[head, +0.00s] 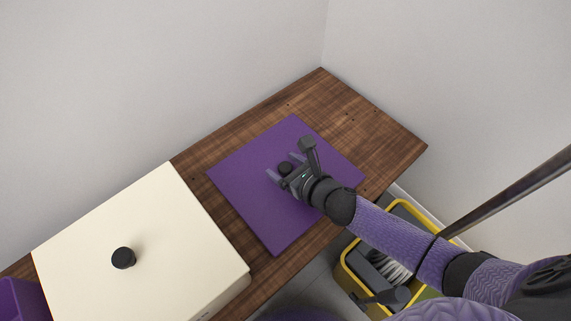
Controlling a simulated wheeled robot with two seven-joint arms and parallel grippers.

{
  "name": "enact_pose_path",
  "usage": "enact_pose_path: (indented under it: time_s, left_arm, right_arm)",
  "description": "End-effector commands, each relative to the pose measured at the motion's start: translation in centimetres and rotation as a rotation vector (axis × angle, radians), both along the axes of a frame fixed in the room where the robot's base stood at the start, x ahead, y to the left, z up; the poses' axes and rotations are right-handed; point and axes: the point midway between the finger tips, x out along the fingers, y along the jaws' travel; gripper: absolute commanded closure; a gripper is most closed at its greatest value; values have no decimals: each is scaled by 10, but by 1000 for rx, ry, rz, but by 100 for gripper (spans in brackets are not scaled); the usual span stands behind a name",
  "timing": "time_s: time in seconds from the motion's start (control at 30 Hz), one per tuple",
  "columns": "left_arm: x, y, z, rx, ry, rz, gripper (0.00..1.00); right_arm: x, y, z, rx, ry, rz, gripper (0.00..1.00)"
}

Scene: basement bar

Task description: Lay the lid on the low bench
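A flat, square purple lid (285,220) with a short black knob (285,168) appears to lie flat on the wooden low bench (365,130), within its edges. My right gripper (284,167) is over the middle of the lid, reaching in from the lower right. Its two fingers stand apart on either side of the knob, with what looks like a gap to it. The gripper's wrist hides part of the lid's right side. My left gripper is not in view.
A cream box (185,225) with a black knob on top (123,258) stands left of the lid. A purple container (22,300) shows at the lower left corner. A yellow-rimmed bucket (345,270) stands on the floor below my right arm. The bench's far right end is bare.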

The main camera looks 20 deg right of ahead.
Motion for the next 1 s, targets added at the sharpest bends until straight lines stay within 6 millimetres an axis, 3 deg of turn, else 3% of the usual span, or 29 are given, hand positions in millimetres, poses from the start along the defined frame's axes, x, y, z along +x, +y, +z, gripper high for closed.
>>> enact_pose_path:
  time_s: [0.23,0.5,0.7,1.0]
  left_arm:
    - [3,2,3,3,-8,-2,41]
    - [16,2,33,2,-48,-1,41]
    - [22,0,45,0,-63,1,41]
    - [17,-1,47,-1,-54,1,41]
  right_arm:
    - [0,0,6,1,-2,0,19]
    - [-58,-21,36,2,0,-2,19]
    - [-96,-34,49,1,-1,0,19]
    - [-105,-38,49,0,1,0,19]
